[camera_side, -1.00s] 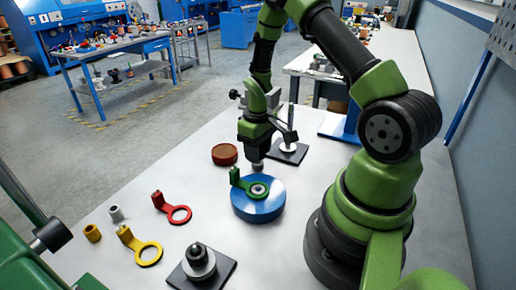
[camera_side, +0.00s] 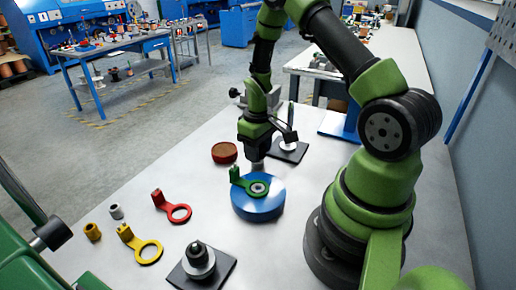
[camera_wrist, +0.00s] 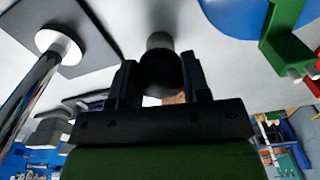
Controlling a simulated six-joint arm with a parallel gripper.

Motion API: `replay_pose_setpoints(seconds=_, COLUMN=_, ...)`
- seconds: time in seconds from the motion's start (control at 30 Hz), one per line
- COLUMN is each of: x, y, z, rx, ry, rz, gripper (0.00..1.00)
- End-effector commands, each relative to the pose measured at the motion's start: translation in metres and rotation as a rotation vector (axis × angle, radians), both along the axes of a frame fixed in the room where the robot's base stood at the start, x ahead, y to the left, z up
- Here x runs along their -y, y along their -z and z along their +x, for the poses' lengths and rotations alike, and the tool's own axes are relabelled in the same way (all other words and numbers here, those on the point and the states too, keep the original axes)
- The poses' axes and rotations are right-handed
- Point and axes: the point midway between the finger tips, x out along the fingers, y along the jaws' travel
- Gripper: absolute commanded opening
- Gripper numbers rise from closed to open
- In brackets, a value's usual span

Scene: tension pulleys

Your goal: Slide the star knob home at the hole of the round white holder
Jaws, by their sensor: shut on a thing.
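My gripper (camera_side: 258,160) is low over the table, just behind the blue disc. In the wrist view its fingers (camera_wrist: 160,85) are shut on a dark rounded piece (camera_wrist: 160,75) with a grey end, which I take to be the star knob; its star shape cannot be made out. A white round piece (camera_side: 198,266) sits on a dark square plate at the front, with a dark upright part on it. Another white round base (camera_wrist: 62,42) carries a chrome rod on a dark plate behind my gripper. I cannot tell which is the holder, and no open hole shows.
The blue disc (camera_side: 268,208) bears a green bracket (camera_side: 237,177) close to my gripper. A red-brown round piece (camera_side: 224,152) lies left of it. Red (camera_side: 179,213) and yellow (camera_side: 149,252) ring brackets and two small bushings lie at left. Bare table separates them.

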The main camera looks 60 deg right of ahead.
Motion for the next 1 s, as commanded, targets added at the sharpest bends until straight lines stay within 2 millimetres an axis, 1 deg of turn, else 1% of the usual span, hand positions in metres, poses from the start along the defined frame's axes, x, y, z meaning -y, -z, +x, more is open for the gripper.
replay_pose_setpoints(seconds=0.57, x=0.0, y=0.017, z=0.0, rx=0.0, ry=0.0, rz=0.0, gripper=0.1)
replay_pose_setpoints(seconds=1.0, x=0.0, y=0.017, z=0.0, rx=0.001, ry=-0.001, rz=0.0, gripper=0.1)
